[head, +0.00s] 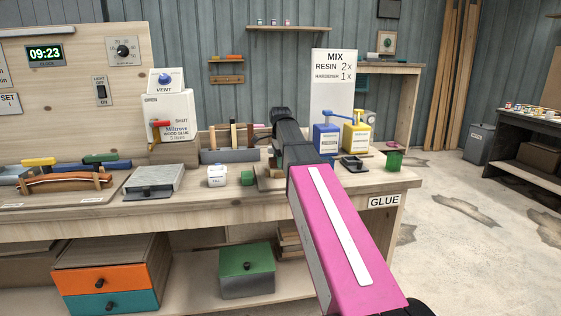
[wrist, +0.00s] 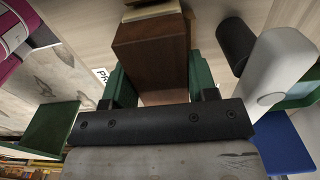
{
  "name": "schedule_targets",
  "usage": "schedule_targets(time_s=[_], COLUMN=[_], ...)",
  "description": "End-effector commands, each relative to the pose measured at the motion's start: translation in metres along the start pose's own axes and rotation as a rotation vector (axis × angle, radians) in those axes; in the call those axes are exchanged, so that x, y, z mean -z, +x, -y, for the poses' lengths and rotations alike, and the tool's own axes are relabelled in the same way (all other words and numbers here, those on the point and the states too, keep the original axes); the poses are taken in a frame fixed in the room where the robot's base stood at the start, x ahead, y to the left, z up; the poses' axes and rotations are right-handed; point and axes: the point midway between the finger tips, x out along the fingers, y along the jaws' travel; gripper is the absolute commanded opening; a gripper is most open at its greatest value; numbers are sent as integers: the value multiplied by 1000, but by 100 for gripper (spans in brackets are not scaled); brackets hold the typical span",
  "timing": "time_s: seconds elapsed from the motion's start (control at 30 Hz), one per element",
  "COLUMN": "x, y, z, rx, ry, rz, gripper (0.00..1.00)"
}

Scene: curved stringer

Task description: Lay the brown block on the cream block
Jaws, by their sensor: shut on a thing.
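The brown block (wrist: 150,55) fills the middle of the wrist view. My gripper (wrist: 158,78) is shut on it, with a dark green finger on each side. A cream-tan edge (wrist: 152,11) shows just past the far end of the brown block; it looks like the cream block, mostly hidden. I cannot tell whether the two touch.
On the bench (head: 230,203), a white tub (head: 217,175) and green pot (head: 248,178) stand left of my arm. Blue (head: 326,140) and yellow (head: 356,136) pump bottles and a green cup (head: 394,161) stand right. A clamped curved strip (head: 65,183) lies far left.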

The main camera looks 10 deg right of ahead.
Motion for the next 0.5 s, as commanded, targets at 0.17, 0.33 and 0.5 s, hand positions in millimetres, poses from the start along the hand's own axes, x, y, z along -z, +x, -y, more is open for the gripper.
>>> schedule_targets(time_s=[0.17, 0.33, 0.5], x=[0, 0, 0], y=[0, 2, 4], z=[0, 0, 0], rx=[0, 0, 0], ry=[0, 0, 0], rz=[0, 0, 0], gripper=[28, 28, 28])
